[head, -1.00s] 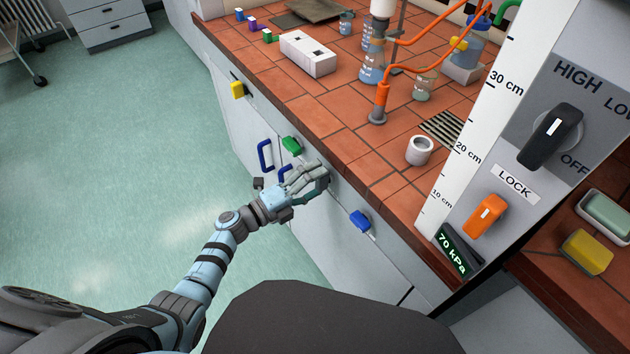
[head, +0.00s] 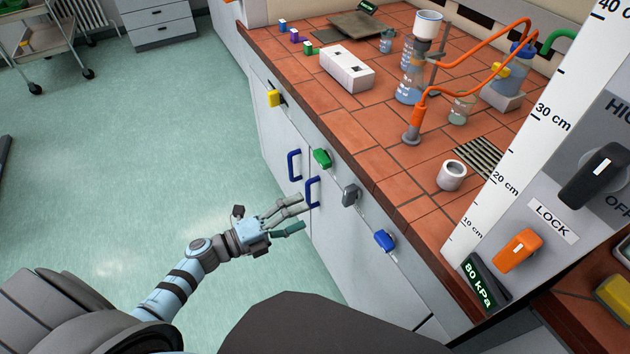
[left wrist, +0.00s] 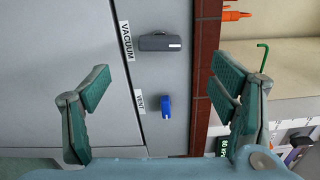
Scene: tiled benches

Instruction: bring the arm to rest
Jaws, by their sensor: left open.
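My left gripper (head: 296,215) is open and empty in front of the cabinet doors, near a blue door handle (head: 312,192); I cannot tell if it touches. In the left wrist view its two green-padded fingers (left wrist: 163,84) are wide apart with nothing between them. Beyond them are the grey knob (left wrist: 160,42) labelled VACUUM and the blue knob (left wrist: 166,106) labelled VENT. In the head view the grey knob (head: 350,195) and the blue knob (head: 385,240) sit on the bench front, apart from the gripper. My right gripper is out of view.
The tiled bench (head: 385,155) holds a white box (head: 347,70), glass flasks (head: 409,88), an orange hose and a white cup (head: 452,175). A panel at right has an orange LOCK knob (head: 516,250) and a display (head: 484,283) reading 80 kPa.

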